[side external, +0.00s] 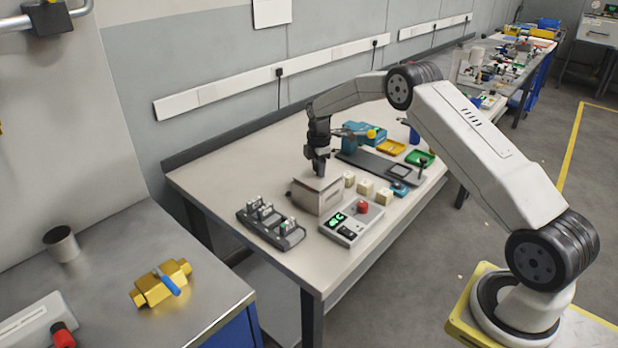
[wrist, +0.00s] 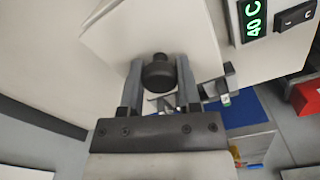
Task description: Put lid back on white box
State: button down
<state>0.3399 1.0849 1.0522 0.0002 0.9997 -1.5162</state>
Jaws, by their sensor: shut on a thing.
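In the wrist view my gripper (wrist: 159,70) is shut on a round black knob (wrist: 158,74) on a pale, flat lid (wrist: 150,28). The lid looks turned at an angle in that view. In the side view the lid is at the box's top, but I cannot tell whether it rests on the rim or hovers just above it. The inside of the box is hidden.
A control unit (side external: 347,229) with a green display and red button stands close in front of the box. A dark fixture (side external: 270,224) is at its left. Several cream cubes (side external: 365,187) are at its right. A blue device (side external: 364,134) and yellow tray (side external: 391,147) stand behind.

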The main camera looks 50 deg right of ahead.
jog(key=shift+f, duration=0.45)
dwell(1.3)
grip_release()
dwell(0.4)
jog(key=shift+r, duration=0.15)
jog(key=shift+r, duration=3.35)
